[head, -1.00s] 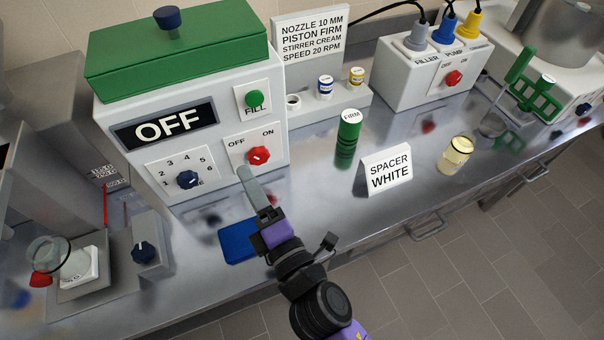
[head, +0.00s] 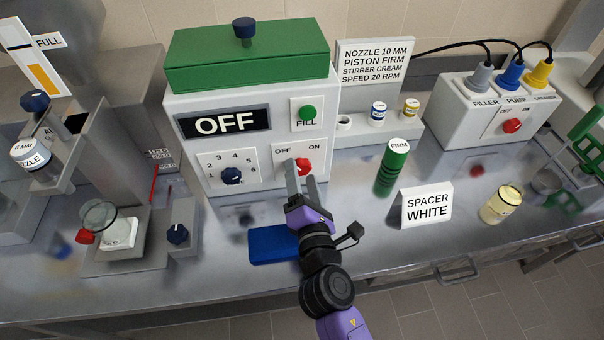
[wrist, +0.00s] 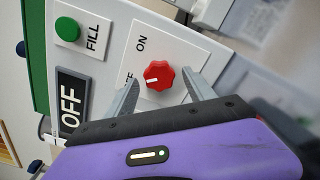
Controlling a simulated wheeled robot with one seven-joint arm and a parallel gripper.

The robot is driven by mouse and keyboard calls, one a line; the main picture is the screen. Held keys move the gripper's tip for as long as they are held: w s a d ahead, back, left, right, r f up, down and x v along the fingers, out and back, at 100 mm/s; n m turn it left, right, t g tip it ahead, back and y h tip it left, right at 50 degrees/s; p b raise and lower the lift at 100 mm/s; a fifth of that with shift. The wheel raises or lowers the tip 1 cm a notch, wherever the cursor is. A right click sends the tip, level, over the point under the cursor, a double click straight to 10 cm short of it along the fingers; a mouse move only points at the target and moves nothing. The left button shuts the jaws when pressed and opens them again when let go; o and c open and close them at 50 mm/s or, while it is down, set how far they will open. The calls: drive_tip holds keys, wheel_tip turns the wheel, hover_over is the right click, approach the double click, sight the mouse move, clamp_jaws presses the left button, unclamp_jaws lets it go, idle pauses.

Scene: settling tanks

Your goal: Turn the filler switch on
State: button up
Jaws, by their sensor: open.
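The filler machine (head: 270,102) is a white box with a green top, and its display (head: 224,122) reads OFF. Its red rotary switch (head: 304,167) sits on a white plate marked OFF and ON. In the wrist view the red knob (wrist: 158,76) shows a white pointer line directed toward the OFF side. My gripper (head: 300,172) is open in front of the switch. In the wrist view its two grey fingers (wrist: 160,94) stand either side of the knob, apart from it. In the head view they hide part of the switch plate.
A green FILL button (head: 307,113) is above the switch, and a blue numbered dial (head: 232,176) is to its left. A green FIRM cylinder (head: 391,168) and a SPACER WHITE sign (head: 427,206) stand to the right. A blue pad (head: 272,245) lies below the arm.

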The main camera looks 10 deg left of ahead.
drive_tip(key=shift+w+a, duration=0.15)
drive_tip(key=shift+w, duration=0.2)
clamp_jaws()
drive_tip(key=shift+m, duration=0.4)
drive_tip(key=shift+f+m+b, duration=0.1)
drive_tip(key=shift+m+b, duration=0.7)
drive_tip(key=shift+m, duration=0.3)
drive_tip(key=m+b, duration=0.2)
drive_tip(key=m, duration=0.2)
drive_tip(key=shift+m, duration=0.3)
drive_tip(key=m+b, duration=0.4)
drive_tip(key=m, duration=0.2)
drive_tip(key=shift+r+m, duration=0.2)
drive_tip(key=shift+m, duration=0.1)
